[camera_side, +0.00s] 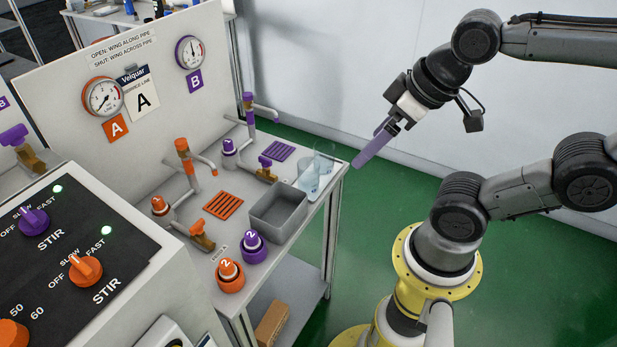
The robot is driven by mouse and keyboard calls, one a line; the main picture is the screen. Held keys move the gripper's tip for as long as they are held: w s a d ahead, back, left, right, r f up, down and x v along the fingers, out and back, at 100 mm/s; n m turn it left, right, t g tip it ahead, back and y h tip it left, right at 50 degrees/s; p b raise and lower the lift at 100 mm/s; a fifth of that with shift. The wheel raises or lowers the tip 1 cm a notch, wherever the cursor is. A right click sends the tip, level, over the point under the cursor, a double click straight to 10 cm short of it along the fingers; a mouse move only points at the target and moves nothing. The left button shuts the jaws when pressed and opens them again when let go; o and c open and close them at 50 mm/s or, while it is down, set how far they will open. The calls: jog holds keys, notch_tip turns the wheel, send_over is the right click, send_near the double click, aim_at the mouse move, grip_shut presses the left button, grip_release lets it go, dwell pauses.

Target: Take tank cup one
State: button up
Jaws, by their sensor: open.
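Clear cups (323,162) stand close together on a pale tray (303,187) at the right end of the bench. They are see-through and overlap, and I cannot read a number on them, so I cannot tell which is tank cup one. My gripper (361,160) has long purple fingers pointing down and left. It is open, with nothing visible between the fingers, and hangs in the air to the right of the cups, apart from them in the picture.
A grey bin (278,213) stands beside the tray. Orange (184,152) and purple (248,107) taps rise behind. Caps marked 2, orange (230,274) and purple (254,246), sit at the front. A control box (75,265) fills the left.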

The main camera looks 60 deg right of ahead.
jog(key=m+g+h, duration=0.3)
jog(key=m+h, duration=0.1)
jog(key=m, duration=1)
send_over(308, 174)
jog(key=a, duration=0.2)
notch_tip(308, 174, down, 7)
jog(key=shift+g, duration=0.5)
jog(key=x, duration=0.4)
jog(key=a+x, duration=0.1)
jog(key=x, duration=0.6)
jog(key=shift+s+a+f, duration=0.15)
jog(key=shift+f, duration=0.25)
jog(key=shift+s+a+f, duration=0.1)
jog(key=shift+s+f, duration=0.05)
jog(key=shift+f, duration=0.25)
jog(key=shift+x, duration=2.9)
jog(key=shift+s+d, duration=0.1)
jog(key=shift+s, duration=0.1)
